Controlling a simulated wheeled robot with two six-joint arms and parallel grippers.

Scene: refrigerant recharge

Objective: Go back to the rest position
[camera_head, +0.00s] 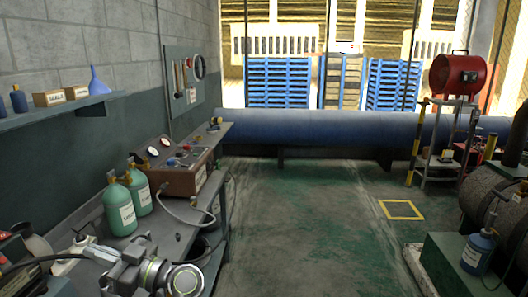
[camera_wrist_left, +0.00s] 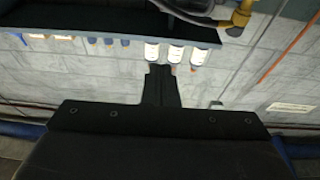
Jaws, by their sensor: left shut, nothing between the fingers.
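My left gripper (camera_wrist_left: 160,82) shows in the wrist view as a dark body with its fingers shut together and nothing between them. Beyond its fingertips are a grey block wall and a dark shelf with several small bottles, seen upside down. My right gripper is not in view.
Two green cylinders (camera_head: 120,208) and a brown gauge case (camera_head: 182,172) with a hose stand on the bench. A wall shelf (camera_head: 60,108) holds bottles and boxes. The middle floor (camera_head: 310,220) is clear.

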